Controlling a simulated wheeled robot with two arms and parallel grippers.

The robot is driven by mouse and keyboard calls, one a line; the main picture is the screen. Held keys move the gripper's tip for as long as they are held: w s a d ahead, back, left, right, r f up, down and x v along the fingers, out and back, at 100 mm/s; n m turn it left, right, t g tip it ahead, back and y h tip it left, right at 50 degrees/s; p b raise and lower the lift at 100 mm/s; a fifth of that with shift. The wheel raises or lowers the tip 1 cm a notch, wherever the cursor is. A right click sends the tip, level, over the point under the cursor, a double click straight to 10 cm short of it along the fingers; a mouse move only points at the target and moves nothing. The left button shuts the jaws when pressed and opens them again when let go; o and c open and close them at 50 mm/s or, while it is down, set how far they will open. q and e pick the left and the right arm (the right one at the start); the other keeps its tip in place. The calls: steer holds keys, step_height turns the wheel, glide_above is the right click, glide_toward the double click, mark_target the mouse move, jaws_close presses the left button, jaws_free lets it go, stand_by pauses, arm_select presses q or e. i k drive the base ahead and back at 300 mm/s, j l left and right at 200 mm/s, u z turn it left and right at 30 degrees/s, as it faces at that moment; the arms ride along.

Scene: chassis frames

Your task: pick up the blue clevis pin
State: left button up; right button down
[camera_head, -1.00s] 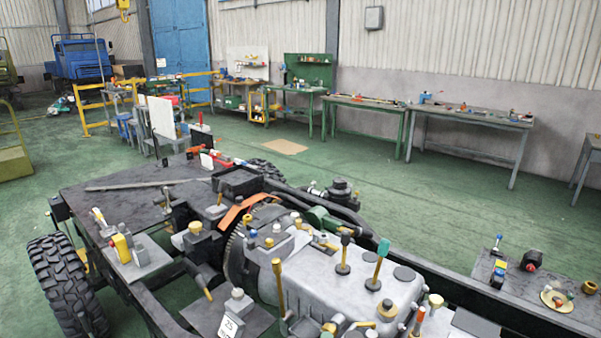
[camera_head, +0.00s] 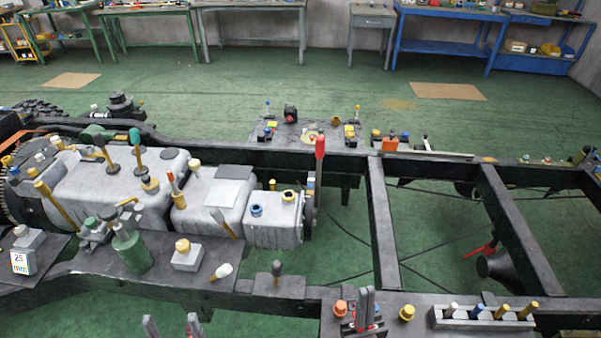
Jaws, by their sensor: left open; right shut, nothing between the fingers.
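A grey rack (camera_head: 440,318) holds several short pins in a row at the bottom right. A blue pin (camera_head: 477,311) stands in it, next to a pin with a white and dark blue top (camera_head: 452,310) and yellow pins (camera_head: 528,309). Which one is the clevis pin is too small to tell. My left gripper (camera_head: 172,327) is open and empty at the bottom edge, its two grey fingertips apart, left of and well away from the rack. My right gripper (camera_head: 366,302) is shut and empty, fingers upright, left of the rack and apart from it.
An orange knob (camera_head: 340,308) and a yellow knob (camera_head: 407,313) stand either side of my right gripper. Chassis rails (camera_head: 382,225) surround open gaps to the floor. A green bottle (camera_head: 130,250) and the grey gearbox (camera_head: 217,199) lie to the left.

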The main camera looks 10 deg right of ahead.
mark_target(479, 307)
steer(key=k+l+z, duration=0.15)
steer(key=l+z, duration=0.5)
steer(key=k+l+z, duration=0.1)
steer(key=l+z, duration=0.25)
steer(key=l, duration=0.2)
